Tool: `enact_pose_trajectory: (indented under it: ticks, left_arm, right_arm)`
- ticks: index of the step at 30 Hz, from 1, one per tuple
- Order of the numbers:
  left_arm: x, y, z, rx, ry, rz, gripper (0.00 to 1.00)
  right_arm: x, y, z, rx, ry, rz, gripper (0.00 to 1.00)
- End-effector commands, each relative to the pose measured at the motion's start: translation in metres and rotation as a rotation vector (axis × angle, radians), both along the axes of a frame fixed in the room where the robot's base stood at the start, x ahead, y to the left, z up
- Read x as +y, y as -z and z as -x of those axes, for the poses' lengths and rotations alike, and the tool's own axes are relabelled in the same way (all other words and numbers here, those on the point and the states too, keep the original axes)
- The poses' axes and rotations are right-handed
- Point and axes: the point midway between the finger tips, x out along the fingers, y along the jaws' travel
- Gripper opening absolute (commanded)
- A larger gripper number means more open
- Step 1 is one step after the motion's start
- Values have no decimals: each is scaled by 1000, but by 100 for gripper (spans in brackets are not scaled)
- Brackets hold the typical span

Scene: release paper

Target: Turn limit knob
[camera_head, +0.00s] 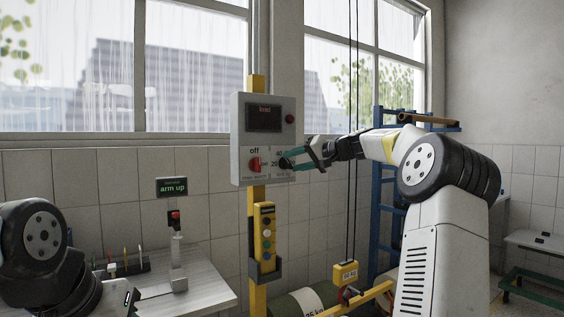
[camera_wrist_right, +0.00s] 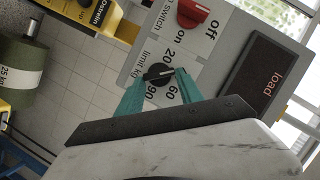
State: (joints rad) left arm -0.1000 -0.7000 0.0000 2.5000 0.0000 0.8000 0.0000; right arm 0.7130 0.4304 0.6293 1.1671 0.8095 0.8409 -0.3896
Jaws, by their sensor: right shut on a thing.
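The limit knob (camera_wrist_right: 157,74) is a black knob on the grey control box (camera_head: 237,134), with printed numbers around it and a "limit kg" label. My right gripper (camera_head: 287,163) reaches the box from the right, and in the right wrist view its teal fingers (camera_wrist_right: 160,88) are shut on the limit knob. In the head view the fingers hide most of the knob. A red switch (camera_head: 254,164) marked off and on sits left of the knob; it also shows in the right wrist view (camera_wrist_right: 194,12).
The box has a dark load display (camera_head: 264,118) and stands on a yellow post (camera_head: 257,200). A yellow pendant (camera_head: 265,235) hangs below it. A yellow hook block (camera_head: 345,272) hangs on cables at the right, before a blue rack (camera_head: 385,225). A bench (camera_head: 210,290) is at lower left.

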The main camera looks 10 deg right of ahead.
Motion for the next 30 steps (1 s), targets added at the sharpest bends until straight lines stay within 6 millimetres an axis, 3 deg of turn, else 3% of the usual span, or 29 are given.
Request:
enact_pose_trajectory:
  ticks: [10,26,27,30]
  left_arm:
    - [0,0,0,0,0,0,36]
    - [0,0,0,0,0,0,36]
    - [0,0,0,0,0,0,36]
    - [0,0,0,0,0,0,36]
  right_arm:
    - [-2,3,0,50,1,-132,3]
    - [-3,3,-1,58,1,-154,3]
    - [-3,3,-1,58,1,-154,46]
    - [-2,3,-1,58,1,-154,65]
